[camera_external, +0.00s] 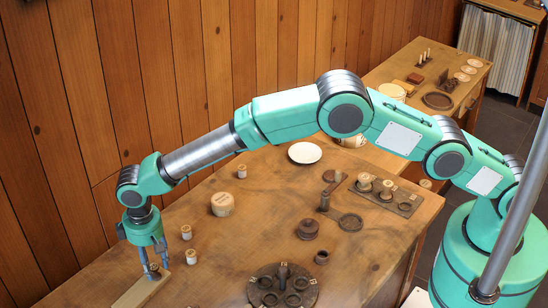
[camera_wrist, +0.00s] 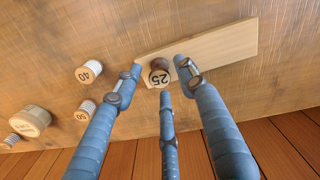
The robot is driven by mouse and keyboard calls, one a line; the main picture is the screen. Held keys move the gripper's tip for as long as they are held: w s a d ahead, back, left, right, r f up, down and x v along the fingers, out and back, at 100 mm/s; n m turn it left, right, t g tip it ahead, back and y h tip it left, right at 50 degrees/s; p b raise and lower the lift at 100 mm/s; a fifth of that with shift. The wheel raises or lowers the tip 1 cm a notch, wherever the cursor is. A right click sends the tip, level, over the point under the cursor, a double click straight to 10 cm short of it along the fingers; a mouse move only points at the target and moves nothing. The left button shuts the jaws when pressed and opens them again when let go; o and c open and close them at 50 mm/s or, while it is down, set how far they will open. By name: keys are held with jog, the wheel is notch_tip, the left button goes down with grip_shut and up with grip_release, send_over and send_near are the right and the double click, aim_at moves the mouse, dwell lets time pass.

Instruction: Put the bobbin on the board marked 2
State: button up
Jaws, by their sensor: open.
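My gripper (camera_external: 154,269) has three blue fingers and is open at the lower left, low over a pale plank (camera_external: 137,292). In the wrist view my gripper (camera_wrist: 157,80) has its fingers spread around a small brown-topped spool marked 25 (camera_wrist: 160,77), which sits at the edge of the plank (camera_wrist: 225,42). No finger clearly touches it. A dark turned bobbin-like piece (camera_external: 308,229) stands on the table. A dark round board (camera_external: 283,291) with several rings and a post is at the bottom. I cannot read a 2 on any board.
Pale spools marked 40 (camera_wrist: 88,72) and 50 (camera_wrist: 85,110) stand nearby, with a wide round box (camera_external: 222,204). A dark rectangular board (camera_external: 385,196) holds turned pieces. A white plate (camera_external: 304,152) lies at the back. The table's middle has free room.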

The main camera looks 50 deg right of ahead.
aim_at(154, 267)
notch_tip(154, 267, up, 11)
jog(key=p, duration=0.1)
jog(key=shift+f, duration=0.2)
dwell(0.7)
dwell(0.3)
